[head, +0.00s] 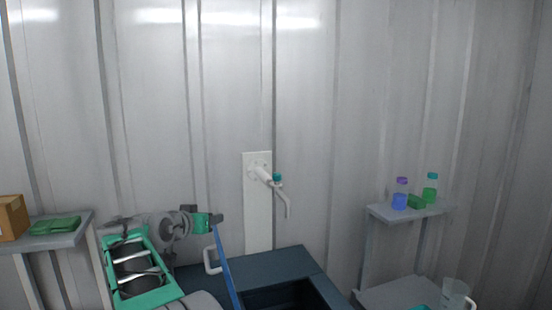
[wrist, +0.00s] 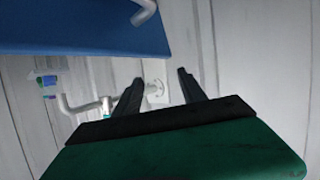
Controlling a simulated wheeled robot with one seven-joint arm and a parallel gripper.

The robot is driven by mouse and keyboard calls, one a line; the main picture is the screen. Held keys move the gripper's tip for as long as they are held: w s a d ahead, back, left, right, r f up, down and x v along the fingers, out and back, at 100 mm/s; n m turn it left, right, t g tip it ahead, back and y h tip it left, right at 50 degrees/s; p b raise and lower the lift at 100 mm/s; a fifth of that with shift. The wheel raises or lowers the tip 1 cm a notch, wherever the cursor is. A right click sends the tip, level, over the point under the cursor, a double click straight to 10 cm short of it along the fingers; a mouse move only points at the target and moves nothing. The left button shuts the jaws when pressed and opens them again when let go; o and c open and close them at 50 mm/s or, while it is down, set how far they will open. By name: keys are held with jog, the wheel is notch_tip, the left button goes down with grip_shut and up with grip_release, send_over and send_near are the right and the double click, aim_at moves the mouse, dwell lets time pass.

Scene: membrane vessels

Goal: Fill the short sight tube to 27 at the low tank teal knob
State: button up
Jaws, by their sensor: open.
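A white tap with a teal knob (head: 277,177) and a bent spout (head: 287,203) is fixed to a pale wall plate (head: 257,215). In the wrist view the tap's white pipe (wrist: 80,107) shows to the left of the fingers. My gripper (head: 219,217) is left of the tap and lower than its knob. In the wrist view its dark fingers (wrist: 160,80) are apart, with only the wall and the tap's mount seen between them. I cannot make out a sight tube or its marks in either view.
A blue panel (head: 226,265) with a white handle (head: 211,260) stands close to my gripper. A dark blue counter (head: 290,262) with a basin is below the tap. The right shelf (head: 408,214) holds two bottles; a clear jug (head: 455,290) stands below. A left shelf (head: 60,240) holds a box.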

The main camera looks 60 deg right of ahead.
aim_at(275, 178)
jog(key=s+d+r+m+g+h, duration=0.1)
jog(key=s+d+r+m+g, duration=0.1)
jog(key=s+d+r, duration=0.1)
jog(key=s+d+r+m+g+h, duration=0.1)
jog(key=s+d+r+m+g, duration=0.1)
jog(key=s+d, duration=0.2)
jog(key=s+d+r+m+g+h, duration=0.1)
jog(key=s+d+r+g+h, duration=0.1)
jog(key=s+d+r, duration=0.1)
jog(key=shift+s+d+r+m+g, duration=0.15)
jog(key=shift+s+d+r+m, duration=0.05)
jog(key=shift+s+d, duration=0.25)
jog(key=shift+s+d+r+m+g, duration=0.2)
jog(key=shift+s+d, duration=0.15)
jog(key=shift+d, duration=0.2)
jog(key=p+x, duration=0.3)
jog(key=x, duration=0.3)
jog(key=shift+r, duration=0.1)
jog(key=shift+d, duration=0.4)
jog(key=shift+c, duration=0.6)
grip_shut()
